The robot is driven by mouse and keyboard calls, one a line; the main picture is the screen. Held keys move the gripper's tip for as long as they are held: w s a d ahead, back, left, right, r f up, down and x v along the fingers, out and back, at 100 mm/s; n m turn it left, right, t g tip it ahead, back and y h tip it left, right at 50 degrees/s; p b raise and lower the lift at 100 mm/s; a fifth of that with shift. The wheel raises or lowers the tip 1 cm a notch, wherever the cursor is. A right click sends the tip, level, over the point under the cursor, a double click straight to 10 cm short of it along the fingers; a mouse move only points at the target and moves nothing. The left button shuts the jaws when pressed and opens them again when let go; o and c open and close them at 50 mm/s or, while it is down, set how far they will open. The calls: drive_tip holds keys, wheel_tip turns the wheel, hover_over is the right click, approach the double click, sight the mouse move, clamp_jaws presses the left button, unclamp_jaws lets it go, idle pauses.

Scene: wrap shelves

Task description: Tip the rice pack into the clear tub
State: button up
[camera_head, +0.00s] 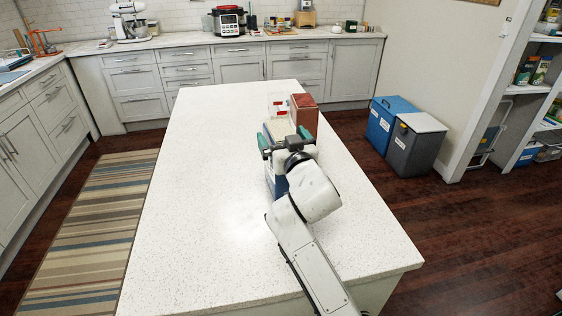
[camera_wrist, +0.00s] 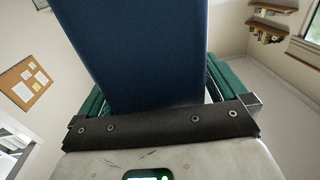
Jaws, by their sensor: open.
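A tall blue pack (camera_head: 281,187), which I take to be the rice pack, stands on the island beneath and beyond my gripper, partly hidden by it. In the wrist view its plain blue face (camera_wrist: 135,50) fills the space between the green fingers. My gripper (camera_head: 284,139) is open, with its fingers on either side of the pack; I cannot tell if they touch it. A clear container with red parts (camera_head: 278,100), seemingly the clear tub, is just behind the pack. Its lower part is hidden.
A reddish-brown box (camera_head: 306,112) stands close to the right of the clear container. The white island top (camera_head: 200,200) is bare to the left and in front. Blue and grey bins (camera_head: 415,145) stand on the floor right of the island.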

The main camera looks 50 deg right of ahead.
drive_tip(key=c, duration=1.8)
drive_tip(key=shift+r, duration=0.1)
clamp_jaws()
